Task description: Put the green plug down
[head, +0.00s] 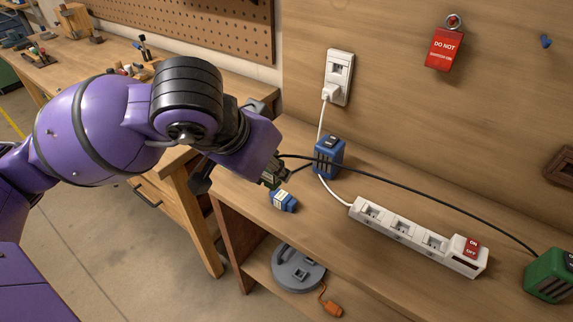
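The green plug (271,181) is small and dark and shows between the fingers of my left gripper (275,175), at the left part of the bench. The gripper is shut on it and hides most of it. It is just above or at the bench top; I cannot tell whether the plug touches the wood. A black cable (420,183) arcs from near the gripper to the green box (549,276) at the far right. My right gripper is not in view.
A blue plug (284,201) lies just in front of the gripper, and a blue box (330,157) stands behind right. A white power strip (400,229) with a red switch (471,246) lies to the right, its cord reaching the wall outlet (339,76).

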